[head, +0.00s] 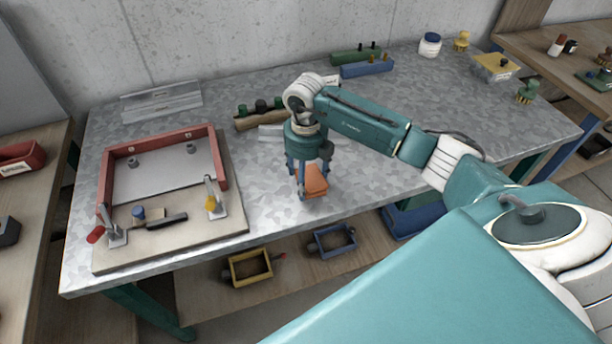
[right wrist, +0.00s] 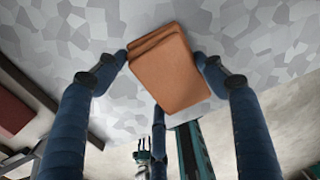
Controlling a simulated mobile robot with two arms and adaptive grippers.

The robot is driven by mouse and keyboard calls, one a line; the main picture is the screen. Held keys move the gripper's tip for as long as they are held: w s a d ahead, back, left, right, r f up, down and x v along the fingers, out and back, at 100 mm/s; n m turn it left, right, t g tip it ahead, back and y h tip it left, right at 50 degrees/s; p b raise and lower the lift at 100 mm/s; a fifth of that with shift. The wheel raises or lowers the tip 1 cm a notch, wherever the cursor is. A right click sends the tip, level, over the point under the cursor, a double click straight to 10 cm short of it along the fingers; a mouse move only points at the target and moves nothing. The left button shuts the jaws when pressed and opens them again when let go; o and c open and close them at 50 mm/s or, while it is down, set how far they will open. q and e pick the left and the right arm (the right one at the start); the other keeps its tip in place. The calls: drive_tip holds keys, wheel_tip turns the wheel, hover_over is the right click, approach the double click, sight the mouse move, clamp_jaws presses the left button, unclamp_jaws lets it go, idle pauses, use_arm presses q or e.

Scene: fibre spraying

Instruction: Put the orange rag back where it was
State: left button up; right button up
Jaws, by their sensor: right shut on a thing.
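The orange rag (head: 312,181) is a folded, block-like cloth near the front edge of the metal table. My right gripper (head: 308,190) is over it, pointing down, with its fingers on either side of the rag. In the right wrist view the rag (right wrist: 172,82) sits between the fingertips of the right gripper (right wrist: 165,75), tilted, with its folded layers showing. The gripper is shut on it. I cannot tell whether the rag touches the table. My left gripper is not in view.
A wooden board with a red frame (head: 220,160) and clamps lies at the left of the table (head: 290,220). A brown rack with dark knobs (head: 258,120) and clear blocks lie behind the gripper. Blue and green racks (head: 367,69) stand at the back. A yellow bin (head: 250,268) sits on the lower shelf.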

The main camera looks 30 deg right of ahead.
drive_tip(key=shift+f, duration=0.15)
drive_tip(key=o, duration=1)
drive_tip(key=shift+o, duration=0.2)
